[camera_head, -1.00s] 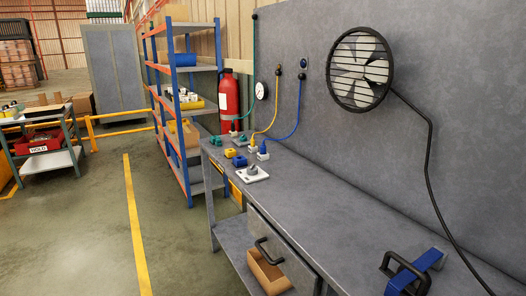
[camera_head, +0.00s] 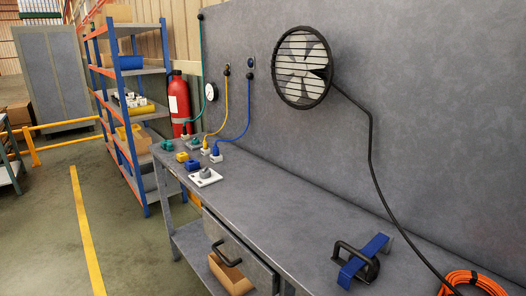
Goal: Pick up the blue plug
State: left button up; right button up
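The blue plug (camera_head: 216,150) stands on a small pale base on the workbench, toward its far end. A blue cable rises from it to a round fitting on the grey wall panel. A yellow plug (camera_head: 206,143) with a yellow cable stands just left of it. A blue block (camera_head: 192,165) and a white plate with a grey knob (camera_head: 205,177) sit near it on the bench. Neither of my grippers shows in the view.
The grey workbench (camera_head: 285,205) is mostly bare along its middle. A blue clamp-like tool with a black handle (camera_head: 366,261) and an orange coil (camera_head: 474,284) lie at its near end. A fan (camera_head: 303,67) hangs on the wall. A shelf rack (camera_head: 130,90) and fire extinguisher (camera_head: 180,104) stand beyond.

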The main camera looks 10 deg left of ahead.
aim_at(215, 149)
jog(key=i+j+z, duration=0.15)
jog(key=z, duration=0.2)
jog(key=j+z, duration=0.4)
jog(key=i+j+z, duration=0.15)
jog(key=j+z, duration=0.4)
jog(key=j, duration=0.5)
jog(key=j+z, duration=0.2)
jog(key=j, duration=0.45)
jog(key=j+z, duration=0.2)
jog(key=j, duration=0.5)
jog(key=k+j+z, duration=0.2)
jog(key=j, duration=0.45)
jog(key=i, duration=0.05)
